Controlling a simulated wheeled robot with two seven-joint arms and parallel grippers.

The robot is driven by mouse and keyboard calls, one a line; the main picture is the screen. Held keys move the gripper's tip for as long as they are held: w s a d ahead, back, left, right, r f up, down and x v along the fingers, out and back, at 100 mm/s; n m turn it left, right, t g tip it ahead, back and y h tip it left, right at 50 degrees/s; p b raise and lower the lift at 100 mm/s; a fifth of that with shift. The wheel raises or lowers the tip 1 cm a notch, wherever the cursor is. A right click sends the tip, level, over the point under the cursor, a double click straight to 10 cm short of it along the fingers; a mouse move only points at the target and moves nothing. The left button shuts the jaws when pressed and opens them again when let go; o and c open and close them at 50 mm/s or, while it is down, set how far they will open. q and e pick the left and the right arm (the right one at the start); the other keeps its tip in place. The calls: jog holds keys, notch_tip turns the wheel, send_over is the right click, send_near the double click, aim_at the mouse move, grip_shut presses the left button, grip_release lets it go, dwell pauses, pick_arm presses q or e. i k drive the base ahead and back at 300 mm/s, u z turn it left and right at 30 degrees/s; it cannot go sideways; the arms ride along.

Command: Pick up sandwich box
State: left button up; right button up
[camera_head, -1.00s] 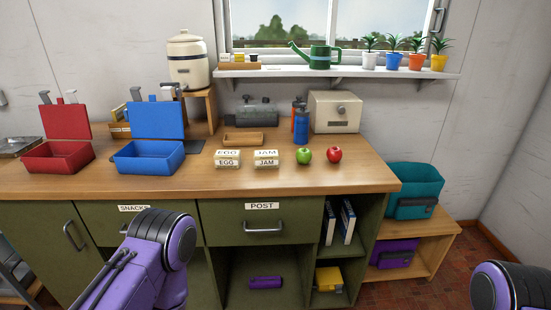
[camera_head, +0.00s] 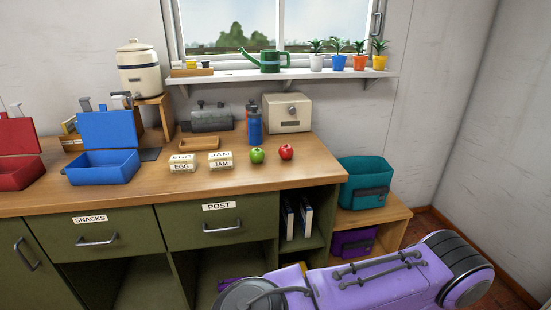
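Two small boxes sit side by side on the wooden counter, left of the apples. One is labelled EGG (camera_head: 182,167) and the other JAM (camera_head: 220,163). Each also has its label on top. A blue box (camera_head: 103,170) with its lid raised stands to their left. A red box (camera_head: 20,176), also open, is cut off by the left edge. A purple arm of mine crosses the lower right, in front of the cabinet and well below the counter top. Neither gripper is in view, and nothing touches the boxes.
A green apple (camera_head: 257,156) and a red apple (camera_head: 287,152) sit right of the JAM box. Behind stand a brown tray (camera_head: 199,143), a blue bottle (camera_head: 255,127) and a cream bread bin (camera_head: 288,114).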

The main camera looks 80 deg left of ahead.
aim_at(186, 163)
jog(key=z, duration=0.3)
jog(key=k, duration=1.8)
jog(key=u, duration=0.2)
